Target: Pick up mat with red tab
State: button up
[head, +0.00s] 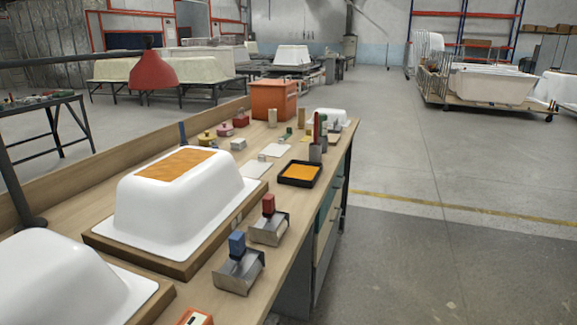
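I cannot make out a red tab on any mat. Two pale flat sheets, which may be mats, lie on the workbench: a near one (256,171) and a far one (276,151). Each seems to have a small pale piece at its edge, too small to tell. An orange-brown patch (175,164) lies on top of the white tub shell (187,197). A black tray (300,183) holds an orange sheet or fill (299,172). My gripper is not in view.
On the wooden workbench (213,290) stand a red-topped metal tool (268,228), a blue-topped one (238,268), an orange box (273,99) and several small handled pieces. Another white shell (65,285) is at lower left. A red lamp (153,71) overhangs.

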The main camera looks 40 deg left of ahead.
aim_at(254, 168)
jog(key=z, duration=0.15)
jog(key=i, duration=4.6)
jog(key=u, duration=4.95)
jog(key=i, duration=1)
jog(key=u, duration=0.05)
